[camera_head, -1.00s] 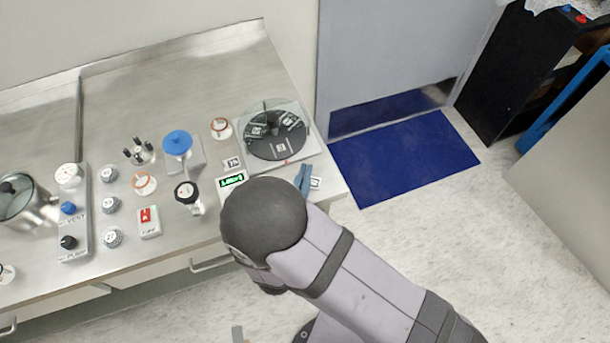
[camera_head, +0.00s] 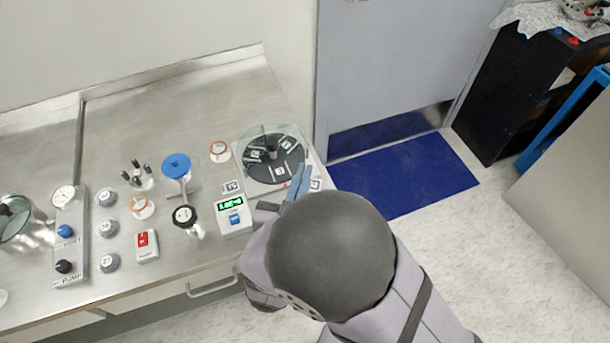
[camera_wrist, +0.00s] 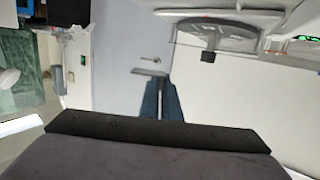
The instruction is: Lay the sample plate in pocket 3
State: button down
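My gripper (camera_head: 299,183) has two blue fingers pointing up at the front right edge of a round black disc (camera_head: 256,172) with several pale square marks. In the wrist view the blue fingers (camera_wrist: 160,98) are close together, with a thin grey plate at their tips (camera_wrist: 148,72), apparently the sample plate seen edge-on. The plate cannot be made out in the head view. The disc has a dark central knob (camera_head: 270,146) and a clear round cover or rim around it. Its pocket numbers are too small to read, so I cannot tell which is pocket 3.
Left of the disc stand a blue-topped post (camera_head: 176,166), a black-knobbed valve (camera_head: 185,216) and a box with a green display (camera_head: 230,205). The steel bench (camera_head: 180,105) is clear behind.

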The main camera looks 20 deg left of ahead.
jog(key=shift+w+d+r+m+h, duration=0.15)
jog(key=shift+d+m+h, duration=0.3)
jog(key=shift+h, duration=0.1)
jog(key=shift+w+d+r+m+h, duration=0.1)
jog(key=shift+d+m+h, duration=0.25)
jog(key=shift+d+h, duration=0.15)
jog(key=w+d+f+m+g+h, duration=0.2)
jog(key=d+f+m+h, duration=0.1)
jog(key=d, duration=0.7)
jog(key=w+d+f+m+g+h, duration=0.2)
jog(key=d+f+m+h, duration=0.2)
jog(key=d, duration=0.6)
jog(key=w+d+f+m+g+h+p, duration=0.1)
jog(key=w+d+f+m+g+h, duration=0.1)
jog(key=d+h, duration=0.4)
jog(key=w+d+f+m, duration=0.1)
jog(key=d+f+m, duration=0.1)
jog(key=d, duration=0.3)
jog(key=shift+f+h, duration=0.3)
jog(key=shift+h, duration=0.05)
